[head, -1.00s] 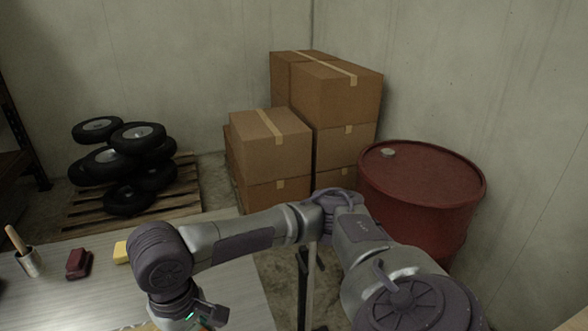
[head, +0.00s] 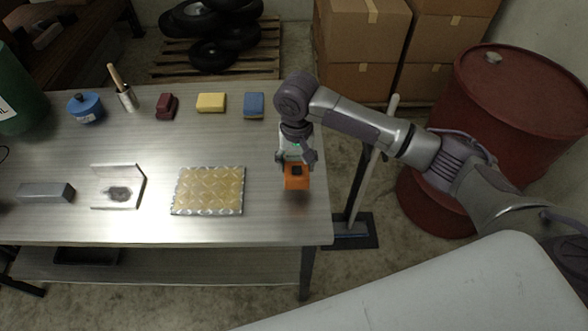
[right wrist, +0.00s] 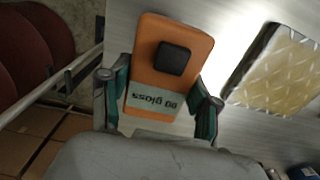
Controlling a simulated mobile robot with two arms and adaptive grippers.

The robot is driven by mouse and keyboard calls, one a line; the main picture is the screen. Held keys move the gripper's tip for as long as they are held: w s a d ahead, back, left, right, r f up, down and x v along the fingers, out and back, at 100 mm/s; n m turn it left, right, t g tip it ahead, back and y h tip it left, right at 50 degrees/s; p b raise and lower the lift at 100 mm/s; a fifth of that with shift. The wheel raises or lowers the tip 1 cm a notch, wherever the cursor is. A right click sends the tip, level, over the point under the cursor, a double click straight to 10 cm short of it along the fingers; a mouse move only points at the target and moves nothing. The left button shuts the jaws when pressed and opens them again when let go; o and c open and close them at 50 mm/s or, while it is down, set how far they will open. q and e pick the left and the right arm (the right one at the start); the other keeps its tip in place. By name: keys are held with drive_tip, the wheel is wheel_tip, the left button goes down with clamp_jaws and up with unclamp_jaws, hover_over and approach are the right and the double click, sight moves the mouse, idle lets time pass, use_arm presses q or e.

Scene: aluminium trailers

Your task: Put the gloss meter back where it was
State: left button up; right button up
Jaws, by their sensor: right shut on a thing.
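The gloss meter (head: 296,181) is an orange block with a black square pad and a pale label reading "gloss". My right gripper (head: 296,162) is shut on it near the right end of the metal table (head: 150,228). In the right wrist view the gloss meter (right wrist: 168,62) sits between the two fingers of my right gripper (right wrist: 160,103), with the label close to the fingers. I cannot tell whether the meter touches the tabletop. My left gripper is not in view.
A yellowish diamond-patterned plate (head: 208,190) lies left of the meter. Blue (head: 254,105), yellow (head: 211,103) and dark red (head: 167,105) blocks line the back. An angled metal piece (head: 118,188) and a grey bar (head: 46,193) lie further left. A red drum (head: 520,95) stands right of the table.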

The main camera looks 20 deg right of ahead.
sight(294, 161)
drive_tip(key=shift+w+a+f, duration=0.15)
drive_tip(key=shift+a, duration=0.1)
drive_tip(key=shift+f, duration=0.35)
wheel_tip(294, 161, down, 2)
drive_tip(key=shift+f+p, duration=0.2)
drive_tip(key=shift+p, duration=0.3)
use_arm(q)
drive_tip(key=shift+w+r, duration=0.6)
use_arm(e)
drive_tip(key=shift+f, duration=0.45)
drive_tip(key=o, duration=1.5)
drive_tip(key=shift+f, duration=0.1)
drive_tip(key=shift+c, duration=0.2)
use_arm(q)
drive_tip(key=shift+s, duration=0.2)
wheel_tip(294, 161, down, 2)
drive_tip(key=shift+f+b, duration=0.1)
drive_tip(key=shift+b, duration=1)
use_arm(e)
wheel_tip(294, 161, up, 12)
drive_tip(key=shift+r, duration=0.15)
